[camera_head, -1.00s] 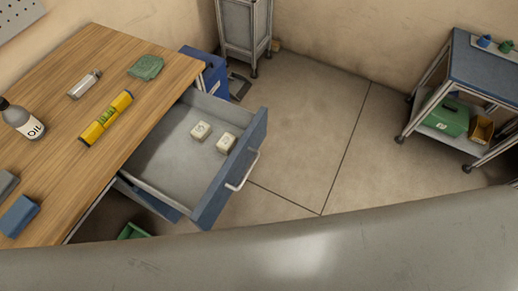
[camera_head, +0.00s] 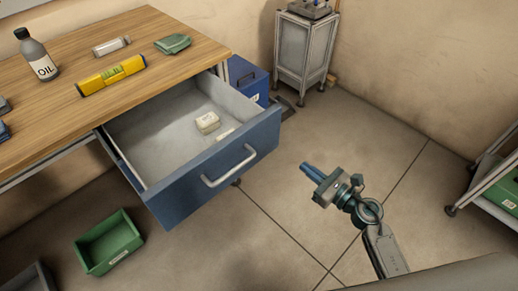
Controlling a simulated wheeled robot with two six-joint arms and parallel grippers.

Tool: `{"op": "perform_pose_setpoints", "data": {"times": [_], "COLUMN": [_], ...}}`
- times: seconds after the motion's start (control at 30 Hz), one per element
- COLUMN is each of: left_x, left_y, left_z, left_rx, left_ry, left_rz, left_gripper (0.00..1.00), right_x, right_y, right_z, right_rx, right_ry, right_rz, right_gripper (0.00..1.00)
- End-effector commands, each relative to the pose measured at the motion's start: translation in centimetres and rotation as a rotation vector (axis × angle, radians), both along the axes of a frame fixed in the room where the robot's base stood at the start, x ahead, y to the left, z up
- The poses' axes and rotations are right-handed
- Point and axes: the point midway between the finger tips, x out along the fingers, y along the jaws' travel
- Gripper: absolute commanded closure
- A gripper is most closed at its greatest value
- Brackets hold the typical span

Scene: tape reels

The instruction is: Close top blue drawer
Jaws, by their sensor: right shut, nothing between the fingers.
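The top blue drawer (camera_head: 218,173) stands pulled out from under the wooden workbench (camera_head: 60,105), its pale handle (camera_head: 229,166) on the front face. Two small light boxes lie inside on the grey drawer floor; one box (camera_head: 207,122) shows fully and the other (camera_head: 225,135) is partly hidden by the drawer front. My right gripper (camera_head: 308,168) is shut and empty in the air, right of the drawer front and apart from it in the picture. My left gripper is out of view.
A green bin (camera_head: 108,242) is on the floor, lower left. A grey cabinet (camera_head: 305,55) stands at the back wall.

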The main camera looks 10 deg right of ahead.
Motion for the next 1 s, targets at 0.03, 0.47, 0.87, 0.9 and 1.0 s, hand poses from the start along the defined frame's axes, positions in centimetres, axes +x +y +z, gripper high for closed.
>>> {"op": "perform_pose_setpoints", "data": {"times": [0.03, 0.47, 0.87, 0.9, 1.0], "left_x": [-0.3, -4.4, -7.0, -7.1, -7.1], "left_y": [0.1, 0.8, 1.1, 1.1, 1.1], "left_z": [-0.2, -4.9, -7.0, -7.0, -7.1], "left_rx": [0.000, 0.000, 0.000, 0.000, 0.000], "left_ry": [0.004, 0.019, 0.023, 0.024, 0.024], "left_rz": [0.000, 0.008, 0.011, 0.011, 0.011], "left_gripper": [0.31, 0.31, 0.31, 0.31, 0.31], "right_x": [0.5, 7.1, 10.8, 10.9, 10.9], "right_y": [0.3, 5.1, 7.8, 7.9, 7.9], "right_z": [0.3, 0.4, 0.1, 0.0, 0.0], "right_rx": [0.004, 0.010, 0.007, 0.007, 0.006], "right_ry": [0.000, 0.003, 0.006, 0.006, 0.006], "right_rz": [-0.002, -0.003, -0.002, -0.002, -0.002], "right_gripper": [1.00, 1.00, 1.00, 1.00, 1.00]}}
